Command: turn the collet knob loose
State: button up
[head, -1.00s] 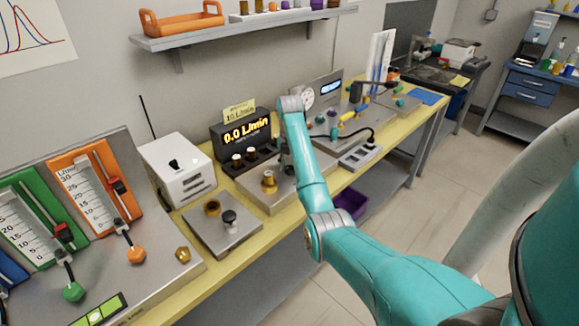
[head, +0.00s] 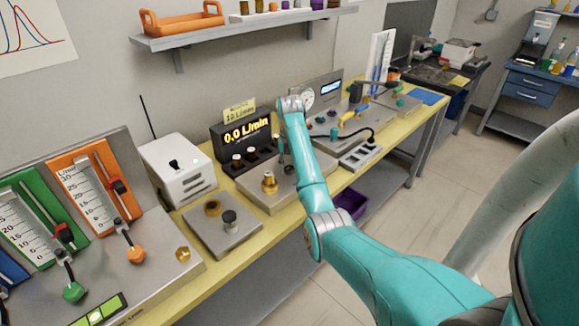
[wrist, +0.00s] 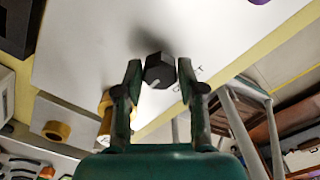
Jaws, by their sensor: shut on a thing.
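The collet knob (wrist: 159,69) is a dark, many-sided knob with a pale mark on its face, in the upper middle of the wrist view. It stands on a light metal plate (wrist: 85,50), beside printed lettering that is only partly readable. My gripper (wrist: 160,72) has one finger on each side of the knob and is closed on it.
A brass fitting (head: 269,183) stands on the same plate, left of my arm. A black flow display (head: 243,142) reading 0.0 L/min is behind it. A purple bin (head: 350,204) is below the bench.

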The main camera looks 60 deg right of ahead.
jog(key=o, duration=1.1)
jog(key=shift+o, duration=0.2)
